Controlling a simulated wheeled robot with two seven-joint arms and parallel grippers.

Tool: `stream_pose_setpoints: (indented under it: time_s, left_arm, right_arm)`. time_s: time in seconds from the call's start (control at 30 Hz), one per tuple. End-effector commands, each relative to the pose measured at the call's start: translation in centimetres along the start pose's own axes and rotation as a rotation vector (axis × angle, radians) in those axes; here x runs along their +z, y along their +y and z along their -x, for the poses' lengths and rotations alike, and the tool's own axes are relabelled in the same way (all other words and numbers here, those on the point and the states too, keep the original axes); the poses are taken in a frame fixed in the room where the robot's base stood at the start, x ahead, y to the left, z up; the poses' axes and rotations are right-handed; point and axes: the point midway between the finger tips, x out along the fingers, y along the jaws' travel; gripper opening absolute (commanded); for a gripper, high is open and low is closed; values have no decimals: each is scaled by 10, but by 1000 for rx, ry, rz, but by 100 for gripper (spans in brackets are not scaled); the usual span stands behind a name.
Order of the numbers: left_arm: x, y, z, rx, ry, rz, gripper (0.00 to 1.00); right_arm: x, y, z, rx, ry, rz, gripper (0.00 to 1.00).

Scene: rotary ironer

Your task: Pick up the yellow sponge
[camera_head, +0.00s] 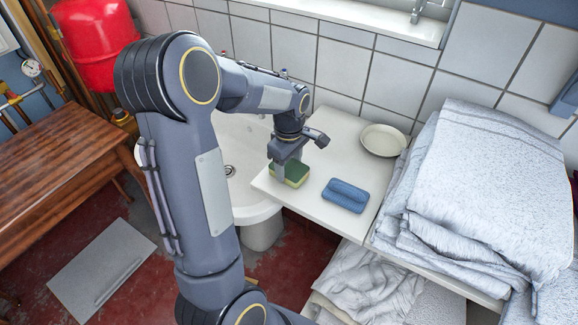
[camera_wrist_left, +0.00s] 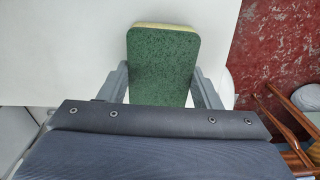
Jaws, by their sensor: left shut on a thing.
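The yellow sponge (camera_head: 293,174) has a green scouring face on top and lies at the left end of the white shelf board (camera_head: 325,150), near the basin. In the left wrist view the sponge (camera_wrist_left: 162,68) shows its green face, with a thin yellow edge at the far end. My left gripper (camera_head: 282,172) is shut on the sponge, and its fingers (camera_wrist_left: 160,88) stand on either side of it in the wrist view. I cannot tell whether the sponge touches the board. My right gripper is not in view.
A blue sponge or cloth (camera_head: 346,194) lies on the board, right of the yellow sponge. A round pale dish (camera_head: 383,140) stands behind it. Folded grey towels (camera_head: 487,190) are piled at the right. A white basin (camera_head: 243,150) is at the left, partly behind my arm.

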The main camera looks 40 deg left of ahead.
Motion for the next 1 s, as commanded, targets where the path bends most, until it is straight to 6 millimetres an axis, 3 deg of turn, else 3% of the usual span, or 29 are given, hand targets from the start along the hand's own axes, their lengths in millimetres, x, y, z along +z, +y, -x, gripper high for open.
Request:
stream_pose_setpoints:
  time_s: [0.27,0.57,0.8,1.0]
  left_arm:
    - [0,1,32,6,0,0,37]
    - [-7,-50,91,8,0,2,37]
    - [-13,-102,112,6,0,2,37]
    - [-16,-128,123,3,0,1,37]
  right_arm:
    - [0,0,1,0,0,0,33]
    - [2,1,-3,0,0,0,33]
    - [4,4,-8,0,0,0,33]
    - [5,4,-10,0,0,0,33]
